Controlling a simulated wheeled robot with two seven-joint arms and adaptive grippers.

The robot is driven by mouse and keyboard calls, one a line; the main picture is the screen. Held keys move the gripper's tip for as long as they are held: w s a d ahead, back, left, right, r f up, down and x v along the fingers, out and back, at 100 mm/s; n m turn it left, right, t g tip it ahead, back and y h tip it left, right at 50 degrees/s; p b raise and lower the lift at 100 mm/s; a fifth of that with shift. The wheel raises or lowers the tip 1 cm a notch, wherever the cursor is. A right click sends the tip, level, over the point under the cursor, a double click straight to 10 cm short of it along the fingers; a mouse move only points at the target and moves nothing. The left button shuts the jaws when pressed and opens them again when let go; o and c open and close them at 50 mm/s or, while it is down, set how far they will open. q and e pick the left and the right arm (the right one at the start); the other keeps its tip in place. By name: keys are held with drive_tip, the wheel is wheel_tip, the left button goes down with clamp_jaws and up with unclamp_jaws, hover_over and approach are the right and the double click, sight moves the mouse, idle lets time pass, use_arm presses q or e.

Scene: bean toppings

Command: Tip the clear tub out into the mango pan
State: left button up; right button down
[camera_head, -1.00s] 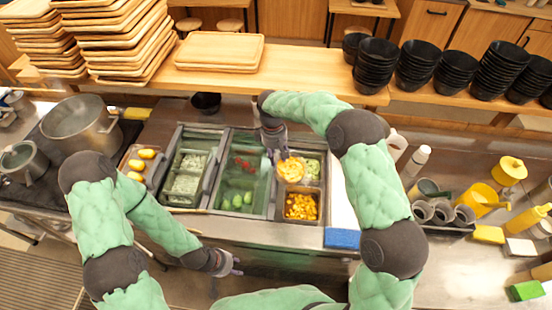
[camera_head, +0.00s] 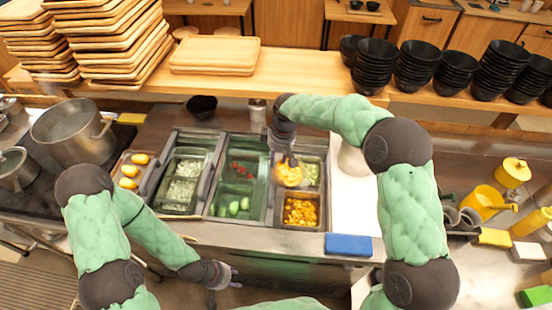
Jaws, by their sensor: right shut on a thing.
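The clear tub (camera_head: 288,176) holds yellow pieces and hangs over the rear part of the right-hand topping section, just behind the mango pan. My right gripper (camera_head: 290,160) is shut on the tub from behind; its fingertips are partly hidden. I cannot tell how far the tub is tilted. The mango pan (camera_head: 283,222) is a metal pan with orange-yellow cubes, at the front right of the topping station. My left gripper (camera_head: 224,283) is open and empty, low in front of the counter edge.
A pan with green pieces (camera_head: 312,174) sits right beside the tub. Pans of pale cubes (camera_head: 182,190) and a pan with red and green pieces (camera_head: 238,206) lie to the left. A blue sponge (camera_head: 348,245) and a white board (camera_head: 362,205) lie to the right.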

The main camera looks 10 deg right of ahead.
drive_tip(key=shift+s+d+r+t+y+b, duration=0.45)
drive_tip(key=shift+t+y+b, duration=0.2)
drive_tip(key=shift+b, duration=1.25)
drive_tip(key=shift+s+d+r+t+y+b, duration=0.35)
drive_tip(key=shift+t+y+b, duration=0.3)
drive_tip(key=shift+b, duration=1.7)
drive_tip(key=shift+s+d+f+t+y+b, duration=0.1)
drive_tip(key=shift+s+d+t+y+b, duration=0.25)
drive_tip(key=shift+b, duration=1.05)
drive_tip(key=shift+s+d+f+t+y+b, duration=0.25)
drive_tip(key=shift+s+d+t+y+b, duration=0.75)
drive_tip(key=shift+b, duration=3.65)
drive_tip(key=shift+s+d+f+t+y+b, duration=0.2)
drive_tip(key=shift+s+d+t+y+b, duration=0.75)
drive_tip(key=shift+b, duration=3.65)
drive_tip(key=shift+s+d+f+t+y, duration=0.3)
drive_tip(key=shift+s+d+t+y, duration=0.45)
drive_tip(key=shift+s+d, duration=0.15)
drive_tip(key=shift+s+d+f+t+y, duration=0.25)
drive_tip(key=shift+s+d+t+y, duration=0.4)
drive_tip(key=shift+s+d+y, duration=0.15)
